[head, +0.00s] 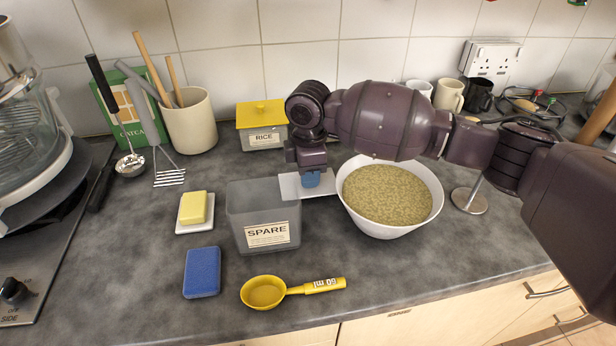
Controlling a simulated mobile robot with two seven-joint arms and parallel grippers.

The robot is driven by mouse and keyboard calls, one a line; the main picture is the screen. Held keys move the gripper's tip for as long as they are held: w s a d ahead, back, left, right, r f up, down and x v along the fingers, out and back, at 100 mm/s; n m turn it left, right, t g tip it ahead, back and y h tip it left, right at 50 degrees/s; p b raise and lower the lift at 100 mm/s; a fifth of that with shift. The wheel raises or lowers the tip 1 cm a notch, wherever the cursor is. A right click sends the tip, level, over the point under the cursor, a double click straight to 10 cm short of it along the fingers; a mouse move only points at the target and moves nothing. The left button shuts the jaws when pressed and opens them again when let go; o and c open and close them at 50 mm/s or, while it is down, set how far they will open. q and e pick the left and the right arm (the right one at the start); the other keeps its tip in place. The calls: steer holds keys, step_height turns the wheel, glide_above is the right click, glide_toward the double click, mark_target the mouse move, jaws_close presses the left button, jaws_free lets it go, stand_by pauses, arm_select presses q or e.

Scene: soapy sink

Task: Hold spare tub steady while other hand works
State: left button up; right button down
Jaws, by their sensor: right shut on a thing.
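The spare tub (264,234) is a grey, open, box-shaped tub with a "SPARE" label, upright on the worktop. My right gripper (310,173) reaches in from the right and points down just beyond the tub's back right corner. The gripper looks apart from the tub wall, and the fingertips are partly hidden. My left gripper is not in view.
A white bowl of grain (390,232) stands close right. A yellow scoop (266,292) lies in front, with a blue sponge (202,272) and a yellow block (194,207) on a white dish at left. The rice tub (263,140) stands behind.

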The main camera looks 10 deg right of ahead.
steer(key=shift+a+f, duration=0.1)
steer(key=shift+f, duration=0.55)
steer(key=c, duration=1)
jaws_free()
steer(key=shift+f, duration=0.1)
steer(key=shift+o, duration=0.2)
